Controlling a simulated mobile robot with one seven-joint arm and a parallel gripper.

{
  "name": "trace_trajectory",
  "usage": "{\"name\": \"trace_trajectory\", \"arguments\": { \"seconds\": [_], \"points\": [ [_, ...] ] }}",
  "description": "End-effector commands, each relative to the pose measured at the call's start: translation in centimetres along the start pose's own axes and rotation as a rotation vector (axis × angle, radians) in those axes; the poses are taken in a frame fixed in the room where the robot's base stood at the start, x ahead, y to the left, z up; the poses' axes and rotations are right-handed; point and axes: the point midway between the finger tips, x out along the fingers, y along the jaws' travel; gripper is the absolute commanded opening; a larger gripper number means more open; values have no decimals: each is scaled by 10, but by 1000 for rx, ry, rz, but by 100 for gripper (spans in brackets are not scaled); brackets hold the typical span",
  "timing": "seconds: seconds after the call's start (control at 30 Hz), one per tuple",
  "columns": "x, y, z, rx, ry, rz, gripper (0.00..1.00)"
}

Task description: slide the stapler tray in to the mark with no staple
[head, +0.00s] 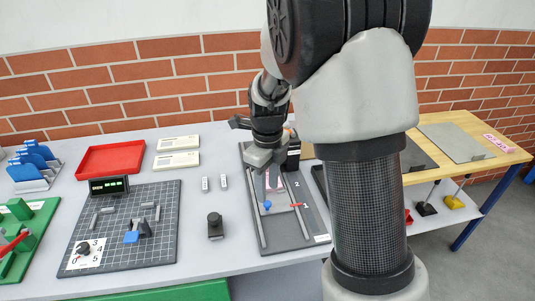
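A dark grey stapler base (309,226) lies on the white table in the middle, with two light rails running front to back. Between the rails is a tray carrying a pink-marked piece (273,184) and a blue knob (267,205) near its front edge. A thin red mark (300,205) crosses near the right rail. A black upright block (293,152), perhaps the stapler head, stands at the back. My gripper (264,170) is above the back part of the tray; its fingers are too small and hidden to read. Contact with the tray cannot be told.
A black round knob on a block (215,226) and two small white pieces (205,184) stand left of the base. Further left are a gridded board (165,245), a red tray (110,146) and a green panel (40,215).

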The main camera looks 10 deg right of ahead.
Motion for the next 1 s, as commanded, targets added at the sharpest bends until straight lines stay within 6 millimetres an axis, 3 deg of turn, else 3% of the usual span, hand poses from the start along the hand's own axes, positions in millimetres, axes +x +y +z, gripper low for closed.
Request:
{"name": "trace_trajectory", "arguments": {
  "seconds": [0.03, 0.2, 0.5, 0.7, 1.0],
  "points": [
    [-17, 0, 1, -1, -5, -4, 37],
    [-59, 0, 1, -1, -5, -3, 37],
    [-114, 0, 0, 0, -2, -2, 37],
    [-126, 0, 0, 1, 0, -1, 37],
    [-128, 0, 0, -1, -1, 0, 37]
  ]
}}
